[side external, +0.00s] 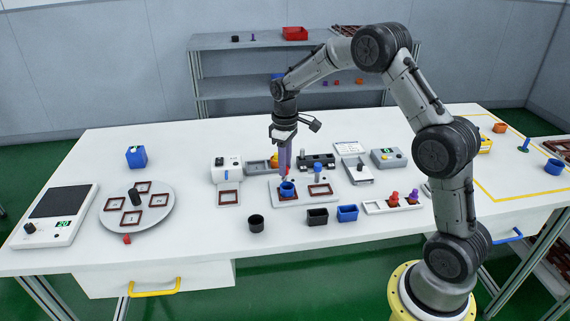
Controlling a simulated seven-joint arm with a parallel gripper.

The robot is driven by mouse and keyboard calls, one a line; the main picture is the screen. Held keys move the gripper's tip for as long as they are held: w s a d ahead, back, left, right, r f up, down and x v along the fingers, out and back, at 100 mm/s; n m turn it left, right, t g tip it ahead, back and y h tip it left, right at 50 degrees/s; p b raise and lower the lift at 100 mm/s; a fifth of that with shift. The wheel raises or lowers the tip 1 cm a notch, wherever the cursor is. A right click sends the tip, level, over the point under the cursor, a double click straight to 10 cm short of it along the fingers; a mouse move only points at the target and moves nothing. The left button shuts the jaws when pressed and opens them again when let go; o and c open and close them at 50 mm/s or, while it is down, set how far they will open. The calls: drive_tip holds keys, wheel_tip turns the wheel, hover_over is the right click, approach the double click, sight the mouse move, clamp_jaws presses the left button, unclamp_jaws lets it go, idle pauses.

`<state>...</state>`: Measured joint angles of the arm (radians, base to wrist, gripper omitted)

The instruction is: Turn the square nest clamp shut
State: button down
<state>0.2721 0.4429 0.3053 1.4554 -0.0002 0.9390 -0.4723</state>
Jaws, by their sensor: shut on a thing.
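A light grey fixture plate (276,200) lies mid-table with two dark red square frames on it. A blue round cup (287,188) stands in the left frame. The right square frame (319,190) looks empty, with a blue-topped post (317,169) behind it. My gripper (285,172) points straight down just behind the blue cup, its purple fingers close together. It looks shut on a clamp handle at the left nest; the fingers hide the held part, and I cannot tell the clamp's angle.
A black cup (256,223), a black box (317,216) and a blue box (347,213) stand in front of the plate. A black block (316,161) and grey devices stand behind.

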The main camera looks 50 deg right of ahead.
drive_tip(key=shift+w+r+n, duration=0.1)
drive_tip(key=shift+r+n, duration=0.05)
drive_tip(key=shift+n, duration=1.75)
drive_tip(key=c, duration=0.7)
unclamp_jaws()
drive_tip(key=shift+o, duration=0.2)
wheel_tip(320, 180, up, 14)
